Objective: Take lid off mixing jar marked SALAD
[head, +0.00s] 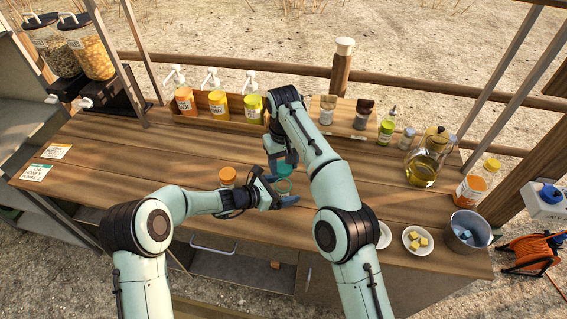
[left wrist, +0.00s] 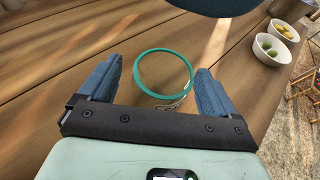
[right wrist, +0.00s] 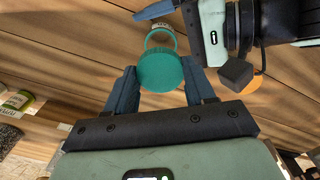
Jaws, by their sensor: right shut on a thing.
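The mixing jar (head: 284,186) is a clear jar with a teal rim, standing uncovered on the wooden counter. Its open rim (left wrist: 165,52) shows between the left fingers in the left wrist view. I cannot read its label. My left gripper (head: 284,197) is open, with a finger on either side of the jar and gaps to both. My right gripper (head: 283,163) is shut on the round teal lid (right wrist: 160,70). It holds the lid off the jar, to the far side in the head view.
An orange-lidded jar (head: 228,176) stands just left of my left gripper. Sauce pump bottles (head: 219,105) line the back rack. A glass oil jug (head: 427,160), a bowl of yellow cubes (head: 417,240) and a metal bucket (head: 467,232) are on the right. The left counter is mostly clear.

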